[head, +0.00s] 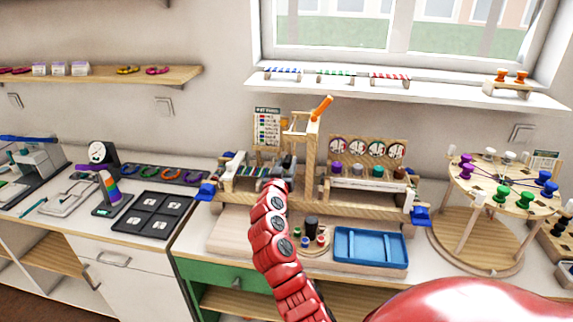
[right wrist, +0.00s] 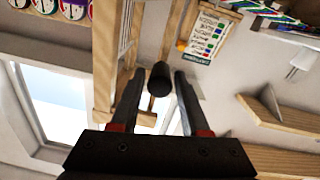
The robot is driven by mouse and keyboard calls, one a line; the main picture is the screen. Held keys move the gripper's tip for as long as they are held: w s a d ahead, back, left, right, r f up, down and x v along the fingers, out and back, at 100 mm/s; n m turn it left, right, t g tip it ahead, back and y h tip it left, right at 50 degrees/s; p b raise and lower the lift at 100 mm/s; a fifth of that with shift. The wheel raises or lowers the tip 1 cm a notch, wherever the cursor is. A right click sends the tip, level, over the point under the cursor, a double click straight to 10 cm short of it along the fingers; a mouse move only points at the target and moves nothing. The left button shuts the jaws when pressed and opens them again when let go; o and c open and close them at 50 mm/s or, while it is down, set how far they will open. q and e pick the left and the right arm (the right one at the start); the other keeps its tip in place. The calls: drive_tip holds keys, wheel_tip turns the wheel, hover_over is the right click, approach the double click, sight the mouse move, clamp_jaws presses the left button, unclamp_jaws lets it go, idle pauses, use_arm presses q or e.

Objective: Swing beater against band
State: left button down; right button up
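A wooden loom-like stand (head: 310,150) is in the middle of the bench in the head view, with an upright frame and an orange handle (head: 321,107) tilted at its top. I cannot tell for certain which part is the beater. My right gripper (head: 287,165) is at the left side of this frame, partly hidden by its own red arm. In the right wrist view its two fingers (right wrist: 159,78) are apart. A dark round-ended knob (right wrist: 160,79) shows between them, with gaps on both sides. The band cannot be made out clearly. My left gripper is not in view.
A blue tray (head: 371,248) lies in front of the stand on the right. A round wooden pegged stand (head: 490,225) is further right. A black tray (head: 153,214) lies left. A colour chart (head: 267,127) stands behind, below the window shelf (head: 420,90).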

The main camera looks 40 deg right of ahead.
clamp_jaws()
idle(1.1)
